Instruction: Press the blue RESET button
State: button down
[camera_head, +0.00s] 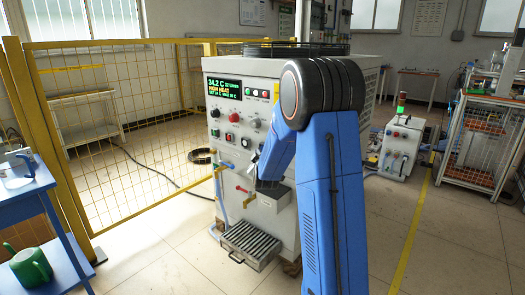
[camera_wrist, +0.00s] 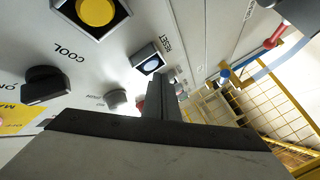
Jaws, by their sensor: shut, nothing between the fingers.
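The RESET button (camera_wrist: 151,64) shows in the wrist view as a pale, bluish lit round cap in a dark square frame, beside the word RESET on the heater's panel. My gripper (camera_wrist: 163,88) is shut and empty. Its fingers reach up from the bottom of the wrist view, and their tips appear just below and right of the button. I cannot tell whether they touch the panel. In the head view the heater (camera_head: 262,110) stands mid-picture. My blue arm covers its right part, and my gripper is mostly hidden behind the arm.
A yellow COOL button (camera_wrist: 96,11), a black knob (camera_wrist: 45,85) and a grey knob (camera_wrist: 116,98) lie near the RESET button. A yellow mesh fence (camera_head: 125,125) stands left of the heater. A slatted metal tray (camera_head: 250,245) sits low at its front. Open floor lies left.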

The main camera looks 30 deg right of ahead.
jog(key=shift+w+d, duration=0.3)
jog(key=shift+d, duration=0.5)
dwell(0.9)
jog(key=shift+a, duration=0.1)
jog(key=shift+s+a, duration=0.35)
jog(key=shift+a, duration=0.4)
jog(key=shift+s+a, duration=0.3)
jog(key=shift+a, duration=0.5)
jog(key=shift+s+a, duration=0.25)
jog(key=shift+a, duration=0.5)
jog(key=shift+s+a, duration=0.3)
jog(key=shift+a, duration=0.5)
jog(key=s+a, duration=0.3)
jog(key=a, duration=0.7)
jog(key=shift+s+a, duration=0.2)
jog(key=shift+s, duration=0.15)
